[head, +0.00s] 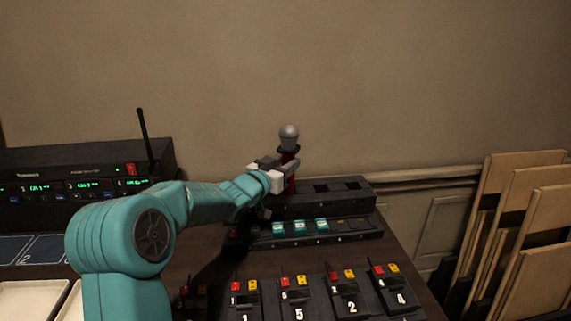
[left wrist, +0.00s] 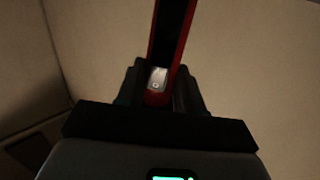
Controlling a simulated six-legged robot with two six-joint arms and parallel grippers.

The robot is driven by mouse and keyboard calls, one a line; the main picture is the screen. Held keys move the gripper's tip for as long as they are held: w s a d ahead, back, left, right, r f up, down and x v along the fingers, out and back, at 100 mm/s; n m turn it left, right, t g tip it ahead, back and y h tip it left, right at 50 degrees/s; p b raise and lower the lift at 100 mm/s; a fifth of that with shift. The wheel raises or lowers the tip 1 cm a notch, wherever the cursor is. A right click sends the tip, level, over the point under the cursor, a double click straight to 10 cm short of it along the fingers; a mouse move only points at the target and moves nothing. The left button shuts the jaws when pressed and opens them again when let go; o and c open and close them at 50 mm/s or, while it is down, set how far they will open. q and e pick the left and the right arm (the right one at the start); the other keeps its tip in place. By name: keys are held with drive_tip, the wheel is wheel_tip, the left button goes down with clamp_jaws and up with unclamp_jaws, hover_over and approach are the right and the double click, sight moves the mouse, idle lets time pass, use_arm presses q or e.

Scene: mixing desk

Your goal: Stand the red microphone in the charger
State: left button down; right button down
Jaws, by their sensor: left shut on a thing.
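The red microphone (head: 289,138) has a silver ball head and stands upright in my left gripper (head: 284,172), in the head view. My left gripper is shut on its red body, just above the back row of the black charger (head: 320,198). In the left wrist view the red handle (left wrist: 157,98) runs up between the dark fingers (left wrist: 158,88). The gripper hides part of the charger's left end, so I cannot tell whether the microphone's lower end is in a slot. My right gripper is not in view.
A black receiver (head: 85,170) with green displays and an antenna stands at the left. Several numbered bodypacks (head: 345,295) with red and yellow tags lie at the front. Wooden panels (head: 520,230) lean at the right beyond the desk edge. A wall is behind.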

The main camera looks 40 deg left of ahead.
use_arm(q)
drive_tip(key=shift+f+b, duration=0.5)
drive_tip(key=shift+f, duration=0.15)
idle(0.3)
drive_tip(key=shift+c, duration=0.2)
unclamp_jaws()
idle(0.7)
drive_tip(key=shift+s+d+r+b, duration=0.1)
drive_tip(key=shift+s+d+b, duration=0.1)
drive_tip(key=shift+s, duration=0.6)
drive_tip(key=shift+s+d+r+b, duration=0.1)
drive_tip(key=shift+s+b, duration=0.05)
drive_tip(key=shift+s, duration=0.7)
drive_tip(key=shift+s+d+b, duration=0.1)
drive_tip(key=shift+s+b, duration=0.1)
drive_tip(key=shift+s, duration=0.6)
drive_tip(key=s, duration=0.3)
drive_tip(key=s+d, duration=0.1)
drive_tip(key=s, duration=0.1)
drive_tip(key=shift+r, duration=0.3)
